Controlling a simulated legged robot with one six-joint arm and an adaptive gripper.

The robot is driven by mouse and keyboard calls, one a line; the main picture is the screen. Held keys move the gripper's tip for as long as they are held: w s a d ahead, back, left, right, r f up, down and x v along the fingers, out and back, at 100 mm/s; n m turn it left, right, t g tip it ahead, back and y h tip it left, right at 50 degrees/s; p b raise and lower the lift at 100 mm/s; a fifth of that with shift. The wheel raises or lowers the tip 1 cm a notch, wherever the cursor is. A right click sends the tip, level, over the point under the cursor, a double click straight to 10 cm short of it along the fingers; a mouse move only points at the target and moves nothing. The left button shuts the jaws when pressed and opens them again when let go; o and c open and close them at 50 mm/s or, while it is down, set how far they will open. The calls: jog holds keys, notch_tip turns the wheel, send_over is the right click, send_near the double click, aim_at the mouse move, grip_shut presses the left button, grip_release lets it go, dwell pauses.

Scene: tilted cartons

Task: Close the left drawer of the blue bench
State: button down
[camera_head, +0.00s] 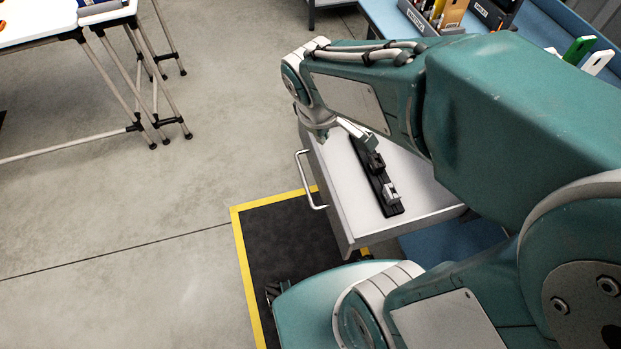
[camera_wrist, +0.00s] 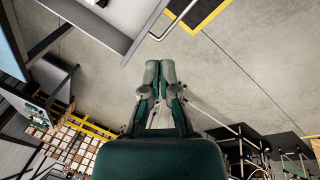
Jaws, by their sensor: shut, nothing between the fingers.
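The open drawer (camera_head: 345,190) sticks out from the blue bench (camera_head: 382,14), its pale inside showing. A bar handle (camera_head: 309,182) is on its front, facing left in the head view. My gripper (camera_wrist: 161,68) is shut and empty in the wrist view, fingers side by side over the floor. The drawer (camera_wrist: 125,14) and its handle (camera_wrist: 150,36) show at the top left there, apart from the fingertips in the picture. In the head view my arm covers part of the bench and drawer, and my fingertips cannot be made out.
A black holder with grey parts (camera_head: 378,182) lies in the drawer. A black mat with a yellow border (camera_head: 285,245) lies below. White tables (camera_head: 40,25) stand at the upper left. The floor (camera_head: 150,210) left of the drawer is clear. Bins (camera_head: 425,15) stand on the bench.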

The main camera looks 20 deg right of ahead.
jog(key=w+a+f+n+g+h, duration=0.1)
jog(key=w+a+f+n, duration=0.15)
jog(key=f+n, duration=0.45)
jog(key=w+a+f+n+g+h, duration=0.1)
jog(key=w+a+f+n+h, duration=0.15)
jog(key=f, duration=0.75)
jog(key=shift+n+y, duration=0.45)
jog(key=x, duration=0.7)
jog(key=d+x, duration=0.1)
jog(key=x, duration=0.2)
jog(key=shift+w+d+f, duration=0.15)
jog(key=shift+w, duration=0.05)
send_over(391, 171)
